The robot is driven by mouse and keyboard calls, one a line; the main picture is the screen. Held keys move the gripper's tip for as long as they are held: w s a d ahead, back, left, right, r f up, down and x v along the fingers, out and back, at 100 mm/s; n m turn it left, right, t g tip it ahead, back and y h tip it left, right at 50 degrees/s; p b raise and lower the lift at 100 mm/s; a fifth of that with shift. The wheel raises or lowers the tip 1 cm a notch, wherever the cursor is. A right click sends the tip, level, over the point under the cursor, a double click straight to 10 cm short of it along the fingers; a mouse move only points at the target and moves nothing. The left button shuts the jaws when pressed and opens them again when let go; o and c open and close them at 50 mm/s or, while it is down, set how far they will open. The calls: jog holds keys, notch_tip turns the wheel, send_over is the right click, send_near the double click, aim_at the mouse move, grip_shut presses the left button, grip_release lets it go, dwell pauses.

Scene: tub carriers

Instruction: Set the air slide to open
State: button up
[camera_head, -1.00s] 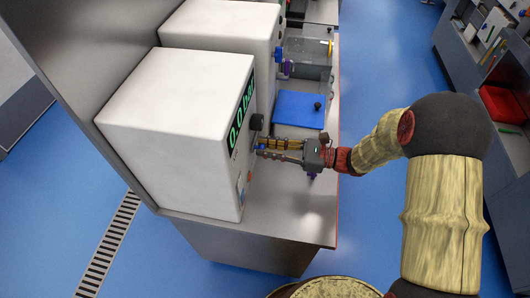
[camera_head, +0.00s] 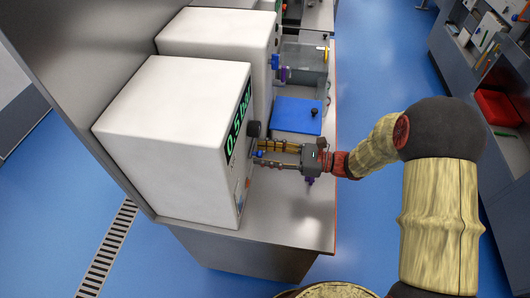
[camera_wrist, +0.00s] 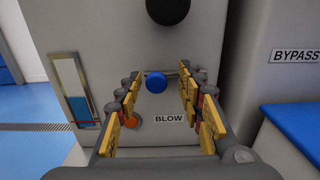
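A white cabinet (camera_head: 170,135) with a green digital display (camera_head: 239,122) stands at the left of the bench; the display reads about 0.5 bar. On its front, in the wrist view, a round blue knob (camera_wrist: 156,82) sits at the left of a short horizontal slot, above a "BLOW" label (camera_wrist: 168,119). The knob looks like the air slide's handle; no "open" marking is legible. My gripper (camera_wrist: 160,90) is open, with its yellow-padded fingers on either side of the knob, apart from it. In the head view my gripper (camera_head: 264,154) reaches the cabinet front from the right.
A black knob (camera_wrist: 168,8) is above the blue knob. An orange button (camera_wrist: 133,121) is below left, partly behind a finger, and a gauge window (camera_wrist: 75,88) is farther left. A blue-topped box (camera_head: 297,115) and a second white cabinet (camera_head: 222,40) stand beyond.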

jog(key=s+d, duration=0.1)
jog(key=d, duration=1.1)
jog(key=shift+s, duration=0.3)
jog(key=shift+a, duration=0.1)
